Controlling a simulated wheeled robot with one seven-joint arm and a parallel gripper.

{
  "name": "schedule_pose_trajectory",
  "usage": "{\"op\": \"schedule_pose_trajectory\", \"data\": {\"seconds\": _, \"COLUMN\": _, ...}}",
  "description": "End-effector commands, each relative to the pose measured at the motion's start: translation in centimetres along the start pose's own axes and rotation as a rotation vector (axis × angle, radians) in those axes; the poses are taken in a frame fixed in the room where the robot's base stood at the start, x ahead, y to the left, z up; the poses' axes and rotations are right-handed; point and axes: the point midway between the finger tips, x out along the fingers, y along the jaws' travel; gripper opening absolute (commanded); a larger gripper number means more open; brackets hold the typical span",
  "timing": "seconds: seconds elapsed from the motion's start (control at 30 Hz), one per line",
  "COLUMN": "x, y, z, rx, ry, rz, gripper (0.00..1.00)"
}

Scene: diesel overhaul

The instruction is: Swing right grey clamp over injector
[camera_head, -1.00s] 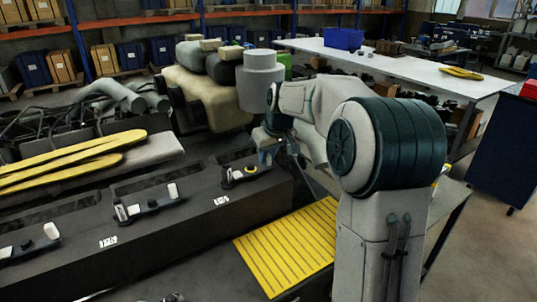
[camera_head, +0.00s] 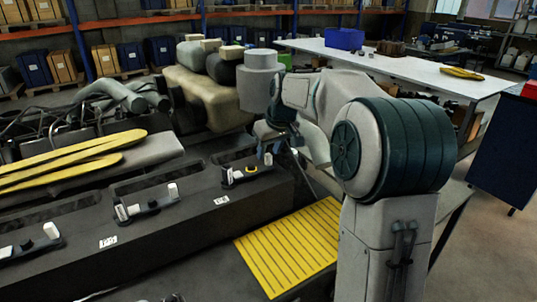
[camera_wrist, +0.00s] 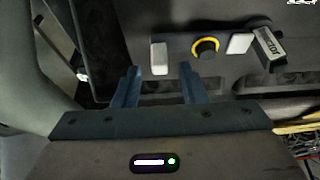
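The injector with a yellow ring (camera_head: 252,169) sits in the rightmost station on the dark engine block; it also shows in the wrist view (camera_wrist: 206,49). A pale grey clamp (camera_head: 268,159) stands upright at its right, close under my gripper (camera_head: 268,147). I take this to be the pale block (camera_wrist: 159,58) at the left in the wrist view, beside the ring and not over it. My gripper (camera_wrist: 159,68) is open there, its blue fingers on either side of that block's line. Whether they touch it is unclear. Another pale clamp (camera_head: 227,178) stands left of the injector.
More stations with pale clamps (camera_head: 122,212) lie along the block to the left. A yellow ribbed mat (camera_head: 290,247) lies in front of the block. Yellow strips (camera_head: 70,160) lie behind it at left. A grey cylinder (camera_head: 260,80) stands behind my gripper.

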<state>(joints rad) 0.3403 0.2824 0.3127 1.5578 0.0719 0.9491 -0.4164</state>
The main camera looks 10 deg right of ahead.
Motion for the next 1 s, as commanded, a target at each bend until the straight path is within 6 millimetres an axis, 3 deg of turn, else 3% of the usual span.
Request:
{"op": "schedule_pose_trajectory", "data": {"seconds": 0.3, "x": -7.4, "y": 0.1, "z": -0.1, "rx": 0.001, "ry": 0.005, "rz": 0.003, "gripper": 0.38}}
{"op": "schedule_pose_trajectory", "data": {"seconds": 0.5, "x": -10.4, "y": 0.0, "z": -0.1, "rx": 0.0, "ry": 0.003, "rz": 0.002, "gripper": 0.38}}
{"op": "schedule_pose_trajectory", "data": {"seconds": 0.67, "x": -11.4, "y": 0.0, "z": 0.0, "rx": 0.0, "ry": 0.001, "rz": 0.001, "gripper": 0.38}}
{"op": "schedule_pose_trajectory", "data": {"seconds": 1.0, "x": -11.5, "y": 0.0, "z": 0.0, "rx": 0.0, "ry": 0.001, "rz": 0.001, "gripper": 0.38}}
